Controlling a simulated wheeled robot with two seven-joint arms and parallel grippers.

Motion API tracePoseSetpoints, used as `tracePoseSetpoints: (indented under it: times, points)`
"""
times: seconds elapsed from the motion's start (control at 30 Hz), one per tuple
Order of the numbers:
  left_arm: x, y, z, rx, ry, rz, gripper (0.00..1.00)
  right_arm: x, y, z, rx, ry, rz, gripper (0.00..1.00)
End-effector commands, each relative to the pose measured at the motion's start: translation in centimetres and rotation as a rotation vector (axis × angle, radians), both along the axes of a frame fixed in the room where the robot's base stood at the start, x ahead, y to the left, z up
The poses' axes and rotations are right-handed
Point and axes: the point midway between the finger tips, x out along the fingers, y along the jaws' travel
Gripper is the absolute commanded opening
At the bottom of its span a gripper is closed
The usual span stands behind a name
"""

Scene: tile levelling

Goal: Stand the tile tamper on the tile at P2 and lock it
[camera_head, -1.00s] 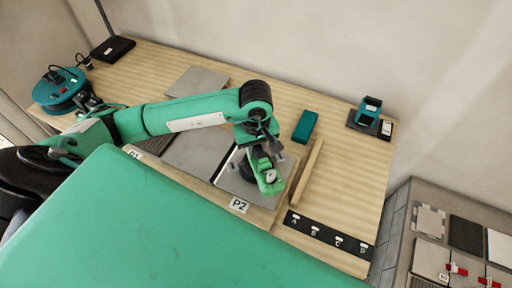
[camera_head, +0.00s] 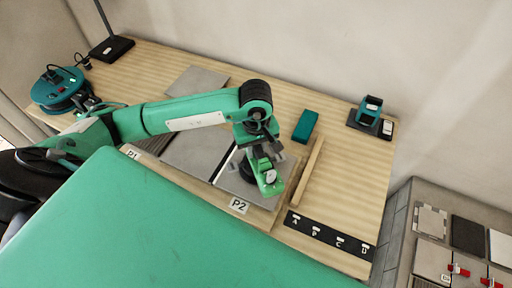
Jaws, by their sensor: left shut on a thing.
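My left gripper (camera_head: 267,179) is over the grey tile at P2 (camera_head: 232,185) and is shut on the tile tamper. The tamper's dark round base (camera_head: 246,171) shows partly beside the green fingers, low over or on that tile. I cannot tell whether it touches the tile. The gripper hides most of the tamper, and its lock cannot be made out. The P2 label (camera_head: 239,206) is on the near edge of the tile bed. My right gripper is not in view.
A wooden strip (camera_head: 307,172) lies just right of the tile. A teal block (camera_head: 305,126) lies behind it. A black strip marked A to D (camera_head: 328,236) lies at the front right. A teal round device (camera_head: 60,92) stands at the far left. The right side of the bench is mostly clear.

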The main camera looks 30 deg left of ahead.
Motion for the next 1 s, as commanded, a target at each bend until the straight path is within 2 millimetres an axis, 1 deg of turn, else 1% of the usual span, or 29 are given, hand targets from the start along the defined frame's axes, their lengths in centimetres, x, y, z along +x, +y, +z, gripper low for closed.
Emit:
tracePoseSetpoints:
  times: [1.0]
  points:
    - [0.05,-0.02,-0.54,-0.001,-0.003,0.0,0.0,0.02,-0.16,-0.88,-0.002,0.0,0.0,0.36]
